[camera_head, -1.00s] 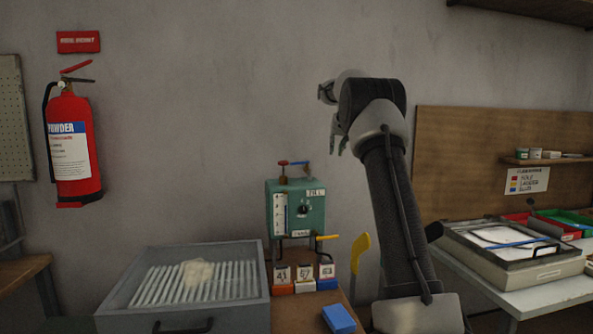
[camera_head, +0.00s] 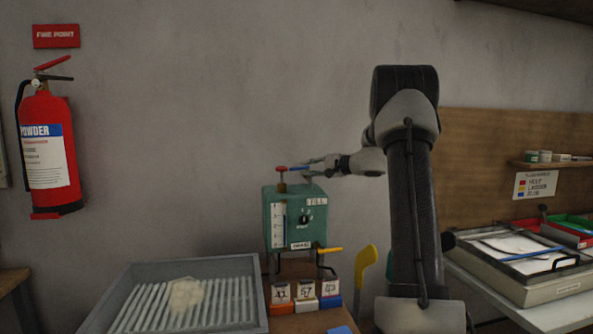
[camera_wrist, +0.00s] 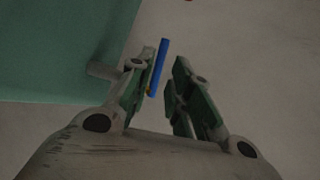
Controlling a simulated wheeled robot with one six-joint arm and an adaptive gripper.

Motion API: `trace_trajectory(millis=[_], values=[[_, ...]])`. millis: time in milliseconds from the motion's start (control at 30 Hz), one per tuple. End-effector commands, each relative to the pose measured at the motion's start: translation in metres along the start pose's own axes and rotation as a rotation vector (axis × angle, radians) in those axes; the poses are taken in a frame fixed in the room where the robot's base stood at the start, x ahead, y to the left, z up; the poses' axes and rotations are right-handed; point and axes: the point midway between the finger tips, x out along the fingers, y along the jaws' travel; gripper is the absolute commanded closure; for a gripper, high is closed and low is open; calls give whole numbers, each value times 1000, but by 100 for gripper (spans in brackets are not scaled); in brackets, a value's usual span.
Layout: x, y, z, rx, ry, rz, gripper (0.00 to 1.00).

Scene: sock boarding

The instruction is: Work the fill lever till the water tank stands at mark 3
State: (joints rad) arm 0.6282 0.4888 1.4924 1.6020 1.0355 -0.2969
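The water tank is a green box (camera_head: 290,235) in the head view, with a white gauge strip (camera_head: 278,226) on its left front; the level and marks are too small to read. A lever with a blue handle (camera_head: 300,168) and a red knob (camera_head: 281,169) sits on its top, above a label that seems to read FILL. My gripper (camera_head: 313,167) is at the right end of the blue handle. In the wrist view the blue handle (camera_wrist: 159,66) lies between the open fingers of my gripper (camera_wrist: 166,62), close to the left finger. I cannot tell whether they touch.
A yellow handle (camera_head: 329,250) sticks out low on the box. Numbered blocks (camera_head: 306,291) stand below it. A grey ribbed tray (camera_head: 118,290) with a pale cloth (camera_head: 185,294) is at left. A yellow upright piece (camera_head: 366,268) stands near my arm. A fire extinguisher (camera_head: 45,150) hangs at far left.

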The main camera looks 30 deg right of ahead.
Motion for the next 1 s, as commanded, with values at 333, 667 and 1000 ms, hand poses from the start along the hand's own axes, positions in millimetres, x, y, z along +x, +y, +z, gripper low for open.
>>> trace_trajectory(millis=[333,667,1000], values=[[55,0,1,1,-2,2,80],[64,0,0,0,-1,2,80],[63,0,0,1,-1,2,100]])
